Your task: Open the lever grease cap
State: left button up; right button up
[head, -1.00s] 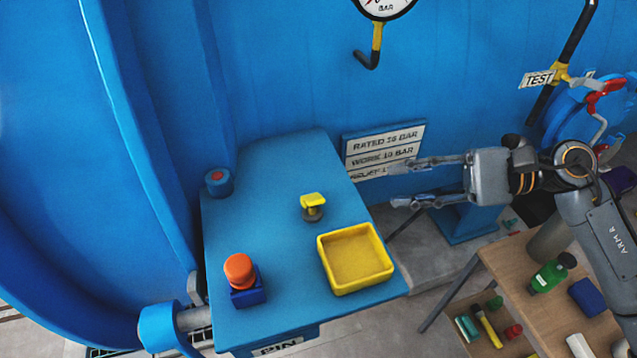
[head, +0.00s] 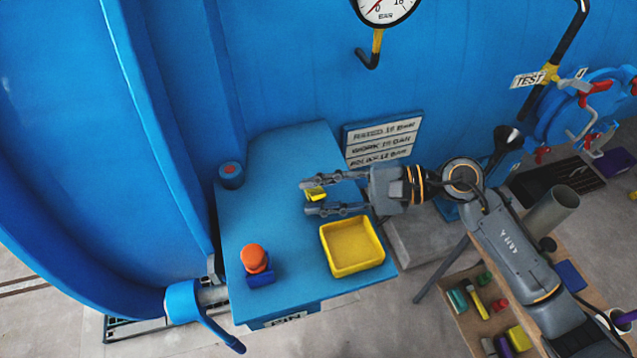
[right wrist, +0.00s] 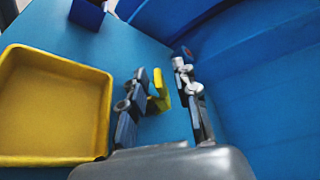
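A small yellow lever-like cap (head: 316,194), which I take to be the grease cap, stands on the blue table (head: 285,160); its dark base is mostly hidden now. My right gripper (head: 305,198) reaches over the table from the right, with one finger on each side of the cap. The fingers are apart and the gripper is open. In the right wrist view the yellow cap (right wrist: 160,90) shows between the fingers, nearer the left one; whether that finger touches it I cannot tell. My left gripper is not in view.
A yellow tray (head: 352,268) lies just in front of my right gripper. The blue vessel wall (head: 290,60) rises behind. A wooden shelf with bottles stands right.

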jog(key=shift+a+f, duration=0.1)
jog(key=shift+a, duration=0.1)
jog(key=shift+c, duration=0.2)
grip_shut()
jog(key=shift+w, duration=0.1)
